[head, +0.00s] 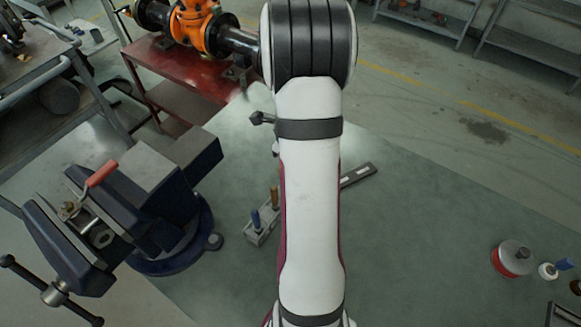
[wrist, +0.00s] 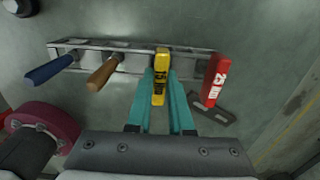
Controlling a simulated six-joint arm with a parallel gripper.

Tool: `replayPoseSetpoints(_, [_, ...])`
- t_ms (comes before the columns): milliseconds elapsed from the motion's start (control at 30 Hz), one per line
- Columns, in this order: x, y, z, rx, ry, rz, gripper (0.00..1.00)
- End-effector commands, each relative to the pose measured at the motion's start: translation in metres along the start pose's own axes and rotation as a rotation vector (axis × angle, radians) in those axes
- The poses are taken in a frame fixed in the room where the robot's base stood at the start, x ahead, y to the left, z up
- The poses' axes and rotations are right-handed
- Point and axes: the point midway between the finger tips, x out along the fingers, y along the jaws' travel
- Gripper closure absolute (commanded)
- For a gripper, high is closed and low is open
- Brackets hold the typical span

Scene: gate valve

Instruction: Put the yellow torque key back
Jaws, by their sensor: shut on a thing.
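The yellow torque key (wrist: 160,88) is between the two teal fingers of my gripper (wrist: 160,98), which is shut on it. The key's far end overlaps the middle of a grey metal rack (wrist: 130,63); I cannot tell whether it is seated in the rack or just above it. A blue-handled tool (wrist: 50,70) and a wooden-handled tool (wrist: 103,73) stand in the rack, left of the key. A red key marked 25 NM (wrist: 215,80) is at the rack's right end. In the head view my arm hides the gripper and yellow key; the rack's left part (head: 251,238) shows.
A dark flat bar (wrist: 212,109) lies just right of my gripper; it also shows in the head view (head: 358,175). A blue vise (head: 150,205) stands left of the rack. A red tin (head: 512,259) sits far right. The bench between is clear.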

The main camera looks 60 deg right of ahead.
Motion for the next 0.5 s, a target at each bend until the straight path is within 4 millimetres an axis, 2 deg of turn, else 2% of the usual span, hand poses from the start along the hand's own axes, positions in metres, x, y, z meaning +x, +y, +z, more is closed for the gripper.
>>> replayPoseSetpoints(200, [0.0018,-0.0001,-0.0002,0.0,0.0,0.0,1.0])
replayPoseSetpoints(233, [0.0023,0.0,-0.0002,0.0,0.0,0.001,0.79])
replayPoseSetpoints(300, [0.0019,-0.0001,-0.0002,0.0,0.0,0.0,0.66])
replayPoseSetpoints(400, [0.0018,-0.0001,-0.0002,0.0,0.0,0.0,0.51])
replayPoseSetpoints(500, [0.0018,-0.0001,-0.0002,0.0,0.0,0.0,0.51])
